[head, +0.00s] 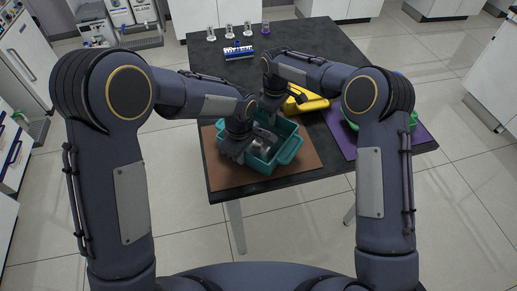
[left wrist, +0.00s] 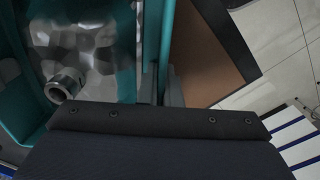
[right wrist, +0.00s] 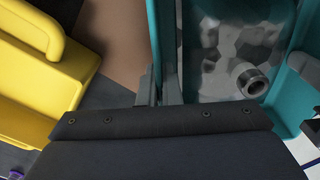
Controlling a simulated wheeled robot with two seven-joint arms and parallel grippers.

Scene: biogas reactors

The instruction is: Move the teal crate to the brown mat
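The teal crate (head: 287,152) is over the brown mat (head: 225,178) at the front left of the dark table; I cannot tell whether it rests on the mat or hangs just above it. A grey metallic object with a short round neck (left wrist: 66,84) lies inside it. My left gripper (head: 243,150) is at the crate's left wall, its fingers on either side of that wall in the left wrist view (left wrist: 161,88). My right gripper (head: 274,103) is at the far wall, its fingers astride the wall in the right wrist view (right wrist: 159,88). Both look shut on the crate.
A yellow case (head: 312,103) stands close behind and right of the crate. A green container (head: 413,119), partly hidden by my right arm, is on a purple mat (head: 341,137). A blue rack (head: 238,52) and several small cylinders (head: 229,32) stand at the table's back.

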